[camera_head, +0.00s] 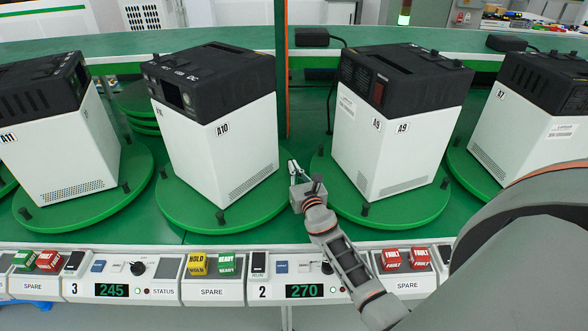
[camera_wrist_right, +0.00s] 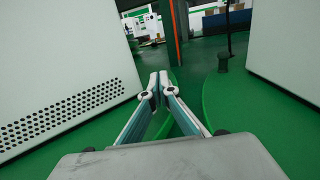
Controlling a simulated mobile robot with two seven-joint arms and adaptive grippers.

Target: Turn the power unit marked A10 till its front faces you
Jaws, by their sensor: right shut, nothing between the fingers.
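The power unit marked A10 (camera_head: 222,150) is a white box with a black top, standing on a round green turntable (camera_head: 180,208). Its A10 label is on the white side towards the right, and a dark panel with a screen is on the black top's left side. My right gripper (camera_head: 293,165) is shut and empty, low between the A10 and A9 turntables. In the right wrist view the fingertips (camera_wrist_right: 158,78) meet, with the vented white wall of A10 (camera_wrist_right: 65,85) to the left, apart from them. My left gripper is not in view.
Unit A9 (camera_head: 390,145) stands close on the right on its own turntable (camera_head: 400,212); its wall also shows in the right wrist view (camera_wrist_right: 290,45). Unit A11 (camera_head: 60,150) is at left, A7 (camera_head: 525,130) at right. A control panel (camera_head: 212,291) runs along the front. An orange-edged post (camera_head: 282,70) rises behind.

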